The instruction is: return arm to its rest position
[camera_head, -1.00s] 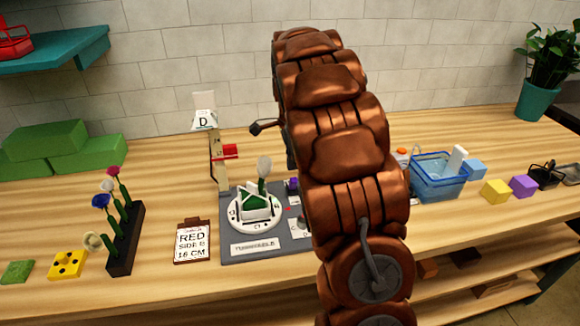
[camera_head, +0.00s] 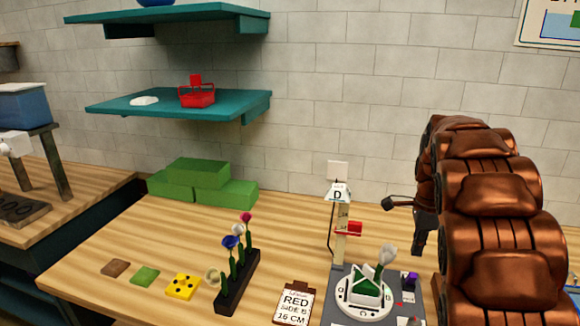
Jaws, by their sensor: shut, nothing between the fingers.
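My copper-brown arm (camera_head: 495,220) rises along the right side of the head view, over the workbench. My gripper (camera_head: 421,240) is a dark shape at the left of the arm, pointing down, partly hidden behind the arm. It is shut with nothing visible in it, and it hangs apart from the grey board behind the round white turntable (camera_head: 364,296). A white flower with a green stem (camera_head: 386,262) stands at the turntable, beside a green and white block piece.
A post with a D sign (camera_head: 338,195) and red slider stands left of my gripper. A black rack (camera_head: 238,283) holds several flowers. Green foam blocks (camera_head: 203,173) lie at the back left. A teal shelf (camera_head: 235,104) carries a red basket (camera_head: 197,95).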

